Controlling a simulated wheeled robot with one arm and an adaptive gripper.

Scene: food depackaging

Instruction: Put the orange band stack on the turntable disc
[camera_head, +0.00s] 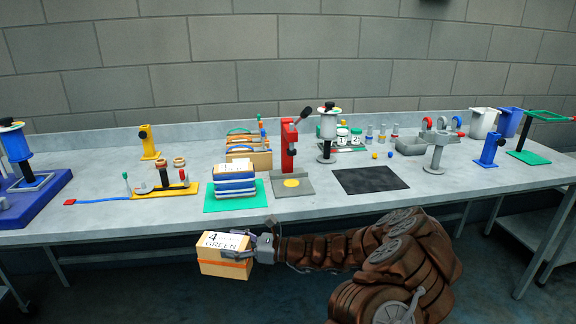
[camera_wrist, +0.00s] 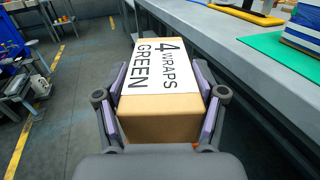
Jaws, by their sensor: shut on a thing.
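My gripper (camera_head: 256,247) is shut on the orange band stack (camera_head: 223,268), a tan box-like block with an orange band round its lower side. It is held in front of the table edge, apart from the table. Its top label reads "4 WRAPS GREEN". I cannot tell for sure which thing is the turntable disc. A flat yellow disc (camera_head: 292,183) lies bare on the grey base of a red post device (camera_head: 288,150).
The grey table (camera_head: 400,205) runs across the view. A blue-and-white banded stack (camera_head: 235,188) stands on a green mat (camera_head: 255,204), left of the red device. A black mat (camera_head: 370,180) lies bare to its right. A blue base (camera_head: 45,203) stands far left.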

